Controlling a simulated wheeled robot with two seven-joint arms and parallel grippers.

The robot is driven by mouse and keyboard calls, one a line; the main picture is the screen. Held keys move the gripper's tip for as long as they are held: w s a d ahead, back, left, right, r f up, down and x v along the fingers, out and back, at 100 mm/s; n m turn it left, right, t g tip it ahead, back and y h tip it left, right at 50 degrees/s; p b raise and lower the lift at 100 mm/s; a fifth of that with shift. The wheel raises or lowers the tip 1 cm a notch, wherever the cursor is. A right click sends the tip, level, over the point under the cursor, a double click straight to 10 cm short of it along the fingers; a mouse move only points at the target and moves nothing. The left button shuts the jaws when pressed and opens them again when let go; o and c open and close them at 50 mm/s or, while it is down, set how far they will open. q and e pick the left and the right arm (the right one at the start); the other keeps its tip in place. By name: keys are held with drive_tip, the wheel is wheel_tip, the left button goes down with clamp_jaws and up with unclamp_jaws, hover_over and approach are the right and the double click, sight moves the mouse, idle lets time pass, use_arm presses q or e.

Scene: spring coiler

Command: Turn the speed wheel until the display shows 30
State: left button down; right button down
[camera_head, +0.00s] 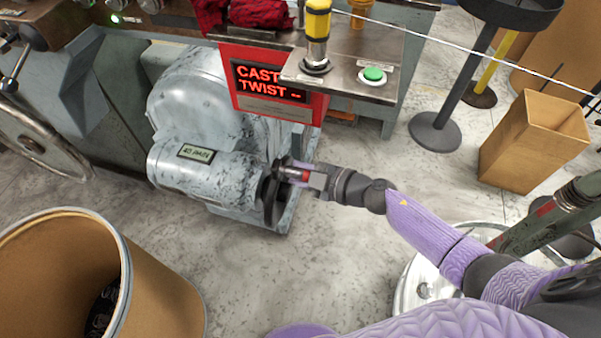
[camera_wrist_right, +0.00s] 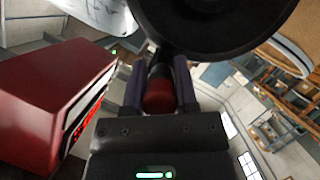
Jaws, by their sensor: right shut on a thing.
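The speed wheel (camera_head: 269,197) is a dark disc seen nearly edge-on, at the right end of the grey motor housing (camera_head: 185,178). A small greenish display (camera_head: 196,153) on that housing seems to read about 40 /MIN; the digits are too small to be sure. My right gripper (camera_head: 288,173) is at the upper part of the wheel, shut on its handle. In the right wrist view the red and dark handle (camera_wrist_right: 158,95) sits between the fingers, with the black wheel (camera_wrist_right: 215,25) just beyond. My left gripper is not in view.
A red sign box (camera_head: 270,85) reading CAST and TWIST stands above the housing. A panel with a green button (camera_head: 373,74) and a yellow-topped post (camera_head: 317,25) is beside it. A cardboard drum (camera_head: 165,285) is at lower left, a tan bin (camera_head: 530,145) at right. Floor between is clear.

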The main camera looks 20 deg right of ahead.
sight(289, 158)
drive_tip(key=shift+w+d+f+m+g+p, duration=0.15)
drive_tip(key=shift+w+d+m+g, duration=0.15)
drive_tip(key=shift+w+d+m, duration=0.2)
drive_tip(key=shift+w+d+r+m+g+p, duration=0.15)
drive_tip(key=shift+w+d+m+g, duration=0.2)
drive_tip(key=shift+w, duration=0.2)
drive_tip(key=shift+w+d+f+m+y, duration=0.15)
drive_tip(key=shift+w+f+m+y, duration=0.15)
drive_tip(key=shift+w+m, duration=0.05)
drive_tip(key=shift+w+d+f+b, duration=0.1)
drive_tip(key=shift+w+d+b, duration=0.1)
drive_tip(key=shift+w+b, duration=0.15)
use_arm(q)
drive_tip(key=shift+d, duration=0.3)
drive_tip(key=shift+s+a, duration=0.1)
use_arm(e)
drive_tip(key=shift+c, duration=2)
unclamp_jaws()
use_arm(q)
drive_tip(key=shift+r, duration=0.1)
